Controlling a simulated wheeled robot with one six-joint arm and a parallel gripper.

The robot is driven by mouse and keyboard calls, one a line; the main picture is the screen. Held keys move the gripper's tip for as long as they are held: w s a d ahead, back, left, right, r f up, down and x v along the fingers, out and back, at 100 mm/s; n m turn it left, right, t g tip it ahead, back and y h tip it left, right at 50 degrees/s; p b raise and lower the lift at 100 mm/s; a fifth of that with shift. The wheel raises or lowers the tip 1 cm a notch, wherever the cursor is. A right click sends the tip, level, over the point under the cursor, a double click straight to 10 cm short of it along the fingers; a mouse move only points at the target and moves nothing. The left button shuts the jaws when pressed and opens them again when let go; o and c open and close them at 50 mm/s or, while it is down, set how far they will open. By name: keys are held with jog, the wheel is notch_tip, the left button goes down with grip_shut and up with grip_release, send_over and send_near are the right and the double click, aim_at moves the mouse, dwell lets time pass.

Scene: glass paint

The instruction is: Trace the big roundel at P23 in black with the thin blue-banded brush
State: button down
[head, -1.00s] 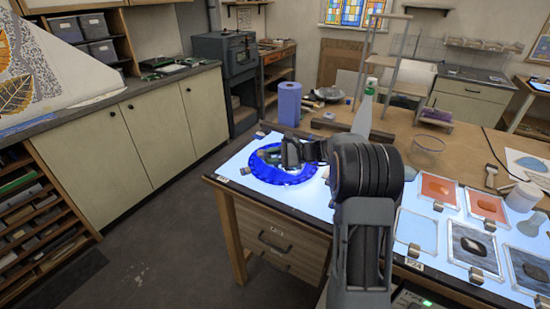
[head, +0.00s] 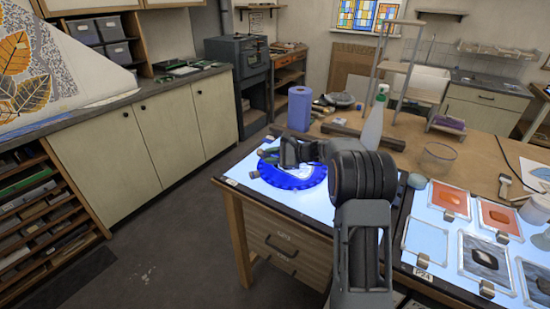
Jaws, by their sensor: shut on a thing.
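The big roundel (head: 293,183) is a round piece with a bright blue rim and a pale middle. It lies flat on the lit panel at the left end of the bench. My gripper (head: 284,152) is above the roundel's far left part and covers some of its rim and middle. Its jaws are shut on a thin thing, which I take to be the brush. The brush's blue band and tip cannot be made out, nor whether it touches the glass. No black line can be made out on the roundel.
A blue roll (head: 300,108) and a spray bottle (head: 374,126) stand behind. A dark bar (head: 358,135) lies on the bench beyond my arm. A clear bowl (head: 437,157) stands right of it. Framed panes (head: 438,240) with clips cover the right side, beside the label P24 (head: 423,275).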

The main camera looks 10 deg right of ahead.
jog(key=shift+w+a+p, duration=0.2)
jog(key=shift+w+p, duration=0.25)
jog(key=shift+w, duration=1.05)
jog(key=shift+w+d+p, duration=0.45)
jog(key=shift+w+d, duration=0.3)
jog(key=shift+d, duration=0.2)
jog(key=shift+d, duration=0.2)
jog(key=shift+w+d+p, duration=0.2)
jog(key=shift+d, duration=0.4)
jog(key=shift+w+d+p, duration=0.15)
jog(key=shift+d+p, duration=0.05)
jog(key=shift+d, duration=0.35)
jog(key=shift+s+d, duration=0.55)
jog(key=shift+d, duration=0.15)
jog(key=shift+s+d+b, duration=0.4)
jog(key=shift+s+b, duration=0.05)
jog(key=shift+s, duration=0.05)
jog(key=shift+s+d+b, duration=0.15)
jog(key=shift+s+d, duration=0.05)
jog(key=shift+s, duration=0.3)
jog(key=shift+s+d+b, duration=0.15)
jog(key=shift+s+d, duration=0.05)
jog(key=shift+s, duration=0.3)
